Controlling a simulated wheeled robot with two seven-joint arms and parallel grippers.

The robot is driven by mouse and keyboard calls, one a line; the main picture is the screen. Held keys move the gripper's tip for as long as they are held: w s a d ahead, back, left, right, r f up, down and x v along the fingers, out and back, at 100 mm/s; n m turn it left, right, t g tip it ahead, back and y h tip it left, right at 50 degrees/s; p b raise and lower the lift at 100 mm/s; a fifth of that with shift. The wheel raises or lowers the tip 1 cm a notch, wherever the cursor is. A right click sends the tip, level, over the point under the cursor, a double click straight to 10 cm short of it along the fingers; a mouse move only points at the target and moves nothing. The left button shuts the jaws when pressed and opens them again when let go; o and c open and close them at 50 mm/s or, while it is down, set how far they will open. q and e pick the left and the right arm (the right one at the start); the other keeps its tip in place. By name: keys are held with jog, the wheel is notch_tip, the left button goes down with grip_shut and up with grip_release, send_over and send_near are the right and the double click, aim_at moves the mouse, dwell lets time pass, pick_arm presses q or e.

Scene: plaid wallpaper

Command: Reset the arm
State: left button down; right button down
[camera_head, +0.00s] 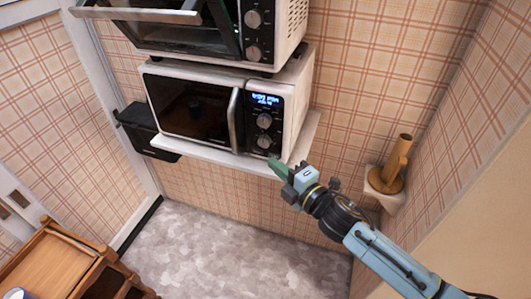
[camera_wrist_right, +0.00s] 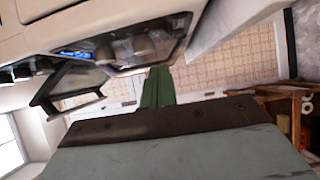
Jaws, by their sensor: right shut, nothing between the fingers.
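My right arm comes in from the lower right in the head view. Its right gripper (camera_head: 278,166), with green fingers, is shut and empty just in front of the microwave shelf's right front edge. The shut green fingers also show in the right wrist view (camera_wrist_right: 158,88). The white microwave (camera_head: 195,108) stands on the shelf with its door shut and its blue display lit. My left gripper is not in view.
An oven (camera_head: 190,35) with its glass door open stands above the microwave. A black box (camera_head: 150,135) hangs at left. A wooden cart (camera_head: 50,262) stands lower left. The grey floor (camera_head: 230,245) is clear.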

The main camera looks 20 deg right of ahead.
jog(key=s+d+f+m+g+h, duration=0.2)
jog(key=s+f+m+g, duration=0.15)
jog(key=s+m, duration=0.45)
jog(key=s+d+f+m+g+h, duration=0.1)
jog(key=s+f+m+g+h, duration=0.15)
jog(key=s+m+g, duration=0.55)
jog(key=s+d+f+m+g+h, duration=0.25)
jog(key=s+m, duration=0.25)
jog(key=s, duration=0.6)
notch_tip(320, 180, down, 32)
jog(key=s+b, duration=0.3)
jog(key=b, duration=0.3)
jog(key=s+d+f+g+b, duration=0.1)
jog(key=s+d+f+b, duration=0.1)
jog(key=s+f, duration=1.3)
notch_tip(320, 180, down, 3)
jog(key=shift+s+r+n+g+b, duration=0.15)
jog(key=shift+n+g+b, duration=0.2)
jog(key=shift+b, duration=0.45)
